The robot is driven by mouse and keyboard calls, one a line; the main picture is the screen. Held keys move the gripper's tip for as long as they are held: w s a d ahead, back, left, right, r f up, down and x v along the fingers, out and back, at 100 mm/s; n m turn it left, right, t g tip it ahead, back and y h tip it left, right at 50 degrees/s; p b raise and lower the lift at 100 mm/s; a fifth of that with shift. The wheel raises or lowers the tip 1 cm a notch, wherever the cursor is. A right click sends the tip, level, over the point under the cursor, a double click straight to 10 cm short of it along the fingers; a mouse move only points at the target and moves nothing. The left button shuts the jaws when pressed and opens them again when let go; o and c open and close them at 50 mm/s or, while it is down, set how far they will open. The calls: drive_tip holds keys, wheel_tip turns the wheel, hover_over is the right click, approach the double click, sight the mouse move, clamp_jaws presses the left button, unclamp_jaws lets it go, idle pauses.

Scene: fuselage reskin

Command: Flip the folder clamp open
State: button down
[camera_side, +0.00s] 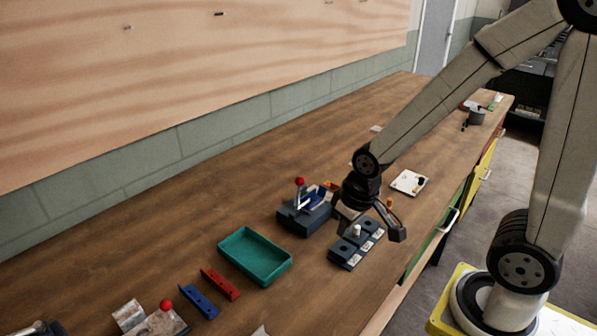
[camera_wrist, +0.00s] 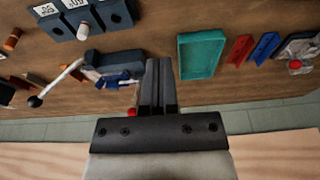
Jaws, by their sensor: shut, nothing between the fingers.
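The folder (camera_side: 303,216) is a dark blue-grey block with a bright blue part on top, standing left of my gripper in the side view. A red-knobbed lever (camera_side: 300,182) stands up from it. In the wrist view the folder (camera_wrist: 115,62) lies just left of my gripper, with a pale arm ending in a black knob (camera_wrist: 34,101) reaching left. The red knob (camera_wrist: 132,112) peeks out beside my fingers, its stem partly hidden. My gripper (camera_wrist: 159,64) is shut and empty, its fingers close together above the bench; contact with the folder cannot be told.
A teal tray (camera_side: 225,246) sits left of the folder in the side view, with red (camera_side: 221,284) and blue (camera_side: 199,301) angled strips beyond it. A dark block with holes, labels and a white peg (camera_side: 357,231) sits right of the folder. The wall runs behind the bench.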

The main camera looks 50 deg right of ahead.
drive_tip(key=w+d+r+m, duration=0.3)
drive_tip(key=w+d+m, duration=0.3)
drive_tip(key=w+d, duration=0.2)
drive_tip(key=w+d+r+m, duration=0.3)
drive_tip(key=w+d+m, duration=0.3)
drive_tip(key=w, duration=0.7)
drive_tip(key=shift+d+r+m+g+y, duration=0.3)
drive_tip(key=shift+d+r+m+g, duration=0.1)
drive_tip(key=shift+d, duration=0.6)
drive_tip(key=shift+f, duration=0.15)
drive_tip(key=f, duration=0.3)
drive_tip(key=w+f, duration=0.1)
drive_tip(key=f, duration=0.5)
drive_tip(key=shift+w+a+f, duration=0.15)
drive_tip(key=shift+a+f, duration=0.2)
drive_tip(key=shift+s+a+r, duration=0.25)
drive_tip(key=shift+s+a, duration=0.05)
drive_tip(key=shift+a, duration=0.25)
drive_tip(key=shift+s+a+r, duration=0.2)
drive_tip(key=shift+s+a, duration=0.05)
drive_tip(key=shift+a, duration=0.25)
drive_tip(key=shift+s+a+r, duration=0.25)
drive_tip(key=shift+s+a, duration=0.05)
drive_tip(key=shift+a, duration=0.25)
